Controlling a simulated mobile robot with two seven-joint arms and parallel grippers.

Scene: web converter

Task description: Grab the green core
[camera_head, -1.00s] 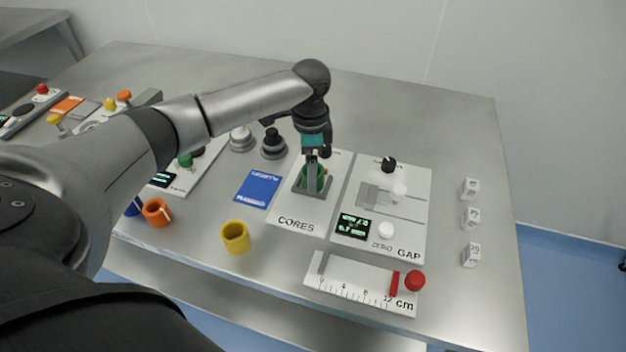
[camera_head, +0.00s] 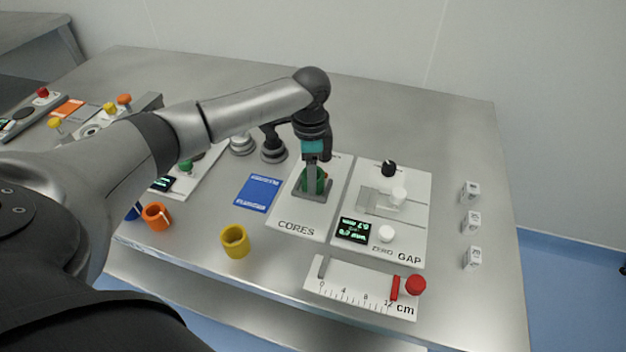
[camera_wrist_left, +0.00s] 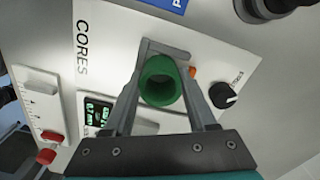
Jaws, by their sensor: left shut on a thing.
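The green core (camera_head: 322,182) is a short green ring at the holder on the white CORES plate (camera_head: 300,228). My left gripper (camera_head: 313,188) comes down over it from above and is shut on it. In the left wrist view the green core (camera_wrist_left: 160,80) sits between the two fingers of the left gripper (camera_wrist_left: 162,72), its round hole facing the camera. A grey bracket shows close behind it. I cannot tell whether the core touches the plate. My right gripper is not in view.
A yellow ring (camera_head: 235,241) and an orange ring (camera_head: 156,215) stand near the front edge. The GAP panel (camera_head: 408,215) is right of the CORES plate, with a cm scale (camera_head: 350,291) in front. Small white weights (camera_head: 470,222) stand at right.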

